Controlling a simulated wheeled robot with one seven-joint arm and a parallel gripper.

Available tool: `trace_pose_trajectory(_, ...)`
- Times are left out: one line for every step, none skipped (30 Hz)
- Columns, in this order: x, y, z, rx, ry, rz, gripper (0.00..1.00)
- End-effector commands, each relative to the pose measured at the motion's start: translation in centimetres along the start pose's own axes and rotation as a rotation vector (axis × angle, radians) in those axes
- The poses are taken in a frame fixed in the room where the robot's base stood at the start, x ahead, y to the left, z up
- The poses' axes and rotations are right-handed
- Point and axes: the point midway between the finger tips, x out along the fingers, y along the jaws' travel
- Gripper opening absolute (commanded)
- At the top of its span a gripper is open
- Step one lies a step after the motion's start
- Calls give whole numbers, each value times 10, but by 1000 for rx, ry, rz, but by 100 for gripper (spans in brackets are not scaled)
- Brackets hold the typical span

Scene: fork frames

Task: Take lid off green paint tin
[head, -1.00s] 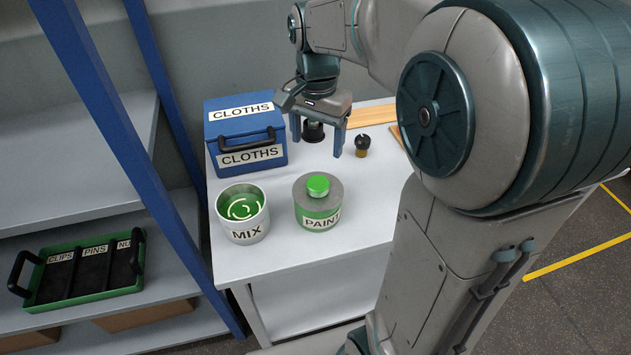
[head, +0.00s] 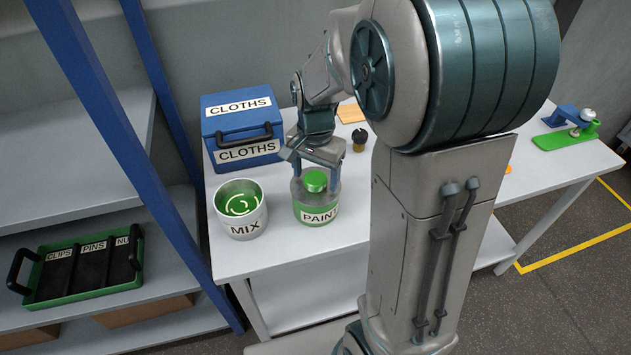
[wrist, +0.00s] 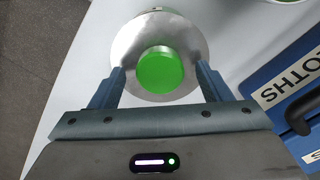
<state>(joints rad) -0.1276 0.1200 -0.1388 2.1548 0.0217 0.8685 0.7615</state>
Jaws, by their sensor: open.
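The green paint tin (head: 316,213), labelled PAINT, stands upright on the white table. Its grey lid (head: 301,188) is on it, with a round green knob (head: 315,180) on top. In the wrist view the lid (wrist: 126,47) is a grey disc with the green knob (wrist: 160,69) at its middle. In the wrist view my gripper (wrist: 161,75) is open, one blue finger on each side of the knob's near part, with gaps on both sides. Finger contact with the lid cannot be told.
The MIX pot (head: 241,209), holding green paint, stands close left of the tin. The blue CLOTHS box (head: 241,128) stands behind it. A small dark brush-like thing (head: 359,140) stands at the back. A green-based blue fixture (head: 571,130) is at the table's right.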

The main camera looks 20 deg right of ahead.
Motion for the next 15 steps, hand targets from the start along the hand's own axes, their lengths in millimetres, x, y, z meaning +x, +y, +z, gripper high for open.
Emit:
trace_pose_trajectory(0,0,0,0,0,0,71)
trace_pose_trajectory(0,0,0,0,0,0,71)
trace_pose_trajectory(0,0,0,0,0,0,66)
trace_pose_trajectory(0,0,0,0,0,0,57)
trace_pose_trajectory(0,0,0,0,0,0,49)
trace_pose_trajectory(0,0,0,0,0,0,38)
trace_pose_trajectory(0,0,0,0,0,0,29)
trace_pose_trajectory(-1,0,0,0,0,0,22)
trace_pose_trajectory(-1,0,0,0,0,0,22)
trace_pose_trajectory(-1,0,0,0,0,-1,22)
trace_pose_trajectory(-1,0,0,0,1,-1,22)
trace_pose_trajectory(-1,0,0,0,1,-1,22)
trace_pose_trajectory(-1,0,0,0,1,-1,22)
trace_pose_trajectory(-1,0,0,0,1,-1,22)
trace_pose_trajectory(-1,0,0,0,1,-1,22)
